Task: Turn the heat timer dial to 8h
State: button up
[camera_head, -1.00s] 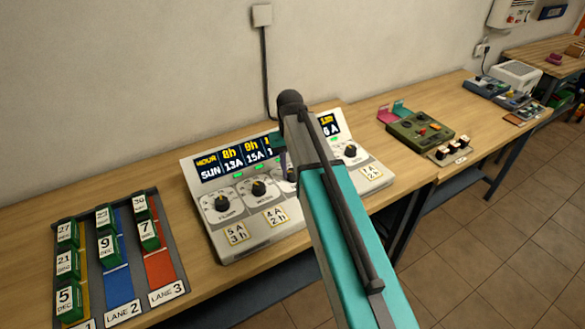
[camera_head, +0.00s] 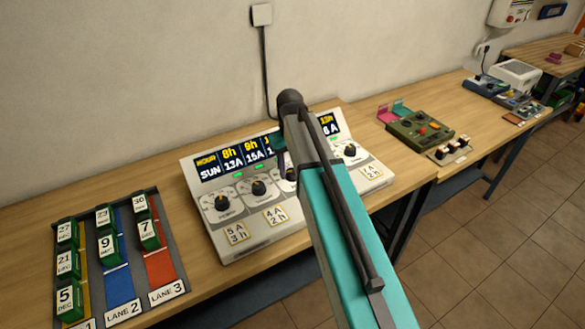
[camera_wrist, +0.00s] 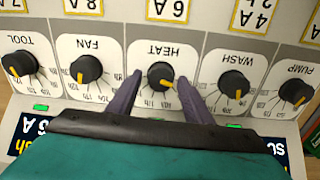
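The heat dial (camera_wrist: 160,74) is a black knob with a yellow pointer, upside down in the wrist view. In the head view the heat dial (camera_head: 291,174) is partly hidden by my arm. It sits on the white timer panel (camera_head: 245,250), which has a display along its top.
The wash dial (camera_wrist: 233,83) and fan dial (camera_wrist: 87,69) flank the heat dial closely. A green control box (camera_head: 419,131) stands to the right. Bare wood lies between panel and rack.

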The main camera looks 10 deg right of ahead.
aim_at(291, 171)
jog(key=shift+s+r, duration=0.1)
dwell(0.3)
notch_tip(291, 171, up, 14)
jog(key=p, duration=0.8)
jog(key=shift+a+f+p, duration=0.2)
jog(key=shift+p, duration=0.2)
jog(key=shift+f, duration=0.1)
dwell(0.4)
